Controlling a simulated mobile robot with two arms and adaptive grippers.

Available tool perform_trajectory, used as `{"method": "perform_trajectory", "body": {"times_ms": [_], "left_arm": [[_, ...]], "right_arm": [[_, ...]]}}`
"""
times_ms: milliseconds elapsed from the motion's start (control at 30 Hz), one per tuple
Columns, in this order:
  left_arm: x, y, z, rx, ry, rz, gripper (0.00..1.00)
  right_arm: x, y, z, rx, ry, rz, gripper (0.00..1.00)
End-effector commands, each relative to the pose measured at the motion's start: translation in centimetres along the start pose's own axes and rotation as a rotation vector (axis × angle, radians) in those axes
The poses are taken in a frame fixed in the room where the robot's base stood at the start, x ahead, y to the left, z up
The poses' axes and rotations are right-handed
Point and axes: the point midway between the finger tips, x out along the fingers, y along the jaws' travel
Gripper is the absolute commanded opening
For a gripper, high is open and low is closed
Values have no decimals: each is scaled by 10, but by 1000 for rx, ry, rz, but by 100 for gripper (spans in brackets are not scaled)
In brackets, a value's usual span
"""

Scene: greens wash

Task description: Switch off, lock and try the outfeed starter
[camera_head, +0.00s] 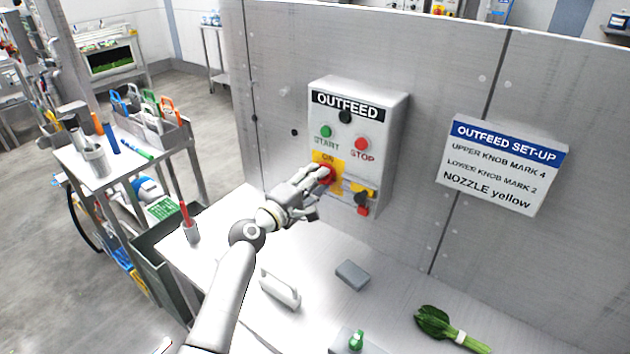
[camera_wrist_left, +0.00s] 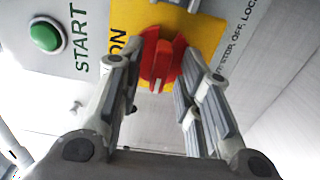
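The outfeed starter (camera_head: 388,130) is a grey box on the steel wall panel, with a green START button (camera_head: 326,131) and a red STOP button (camera_head: 362,144). Below is a red rotary switch (camera_head: 328,173) on a yellow plate marked ON; it also shows in the left wrist view (camera_wrist_left: 160,62). My left gripper (camera_head: 316,180) is at this switch, its fingers (camera_wrist_left: 158,75) apart on either side of the red handle. Firm contact is not clear. Right of the switch is a yellow holder (camera_head: 358,188) with black and red pieces, possibly a padlock and tag. My right gripper is not in view.
A set-up sign (camera_head: 503,165) hangs right of the starter. On the bench below lie a white handled item (camera_head: 280,290), a grey block (camera_head: 352,274), a green-topped item (camera_head: 356,341) and leafy greens (camera_head: 450,327). A tool trolley (camera_head: 120,165) stands at left.

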Motion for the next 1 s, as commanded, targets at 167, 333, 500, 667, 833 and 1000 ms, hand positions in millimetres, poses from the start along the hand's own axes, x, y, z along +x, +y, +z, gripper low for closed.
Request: {"method": "perform_trajectory", "body": {"times_ms": [167,333,500,667,833,1000], "left_arm": [[0,0,0,2,-1,0,33],[-4,0,0,2,-1,0,33],[-20,-1,0,3,1,0,33],[-45,-1,0,2,1,0,33],[-74,-1,0,3,1,-1,33],[-99,0,0,2,0,-1,33]], "right_arm": [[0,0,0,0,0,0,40],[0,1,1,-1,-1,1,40],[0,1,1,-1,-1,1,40],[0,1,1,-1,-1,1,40],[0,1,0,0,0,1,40],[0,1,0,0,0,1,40]]}}
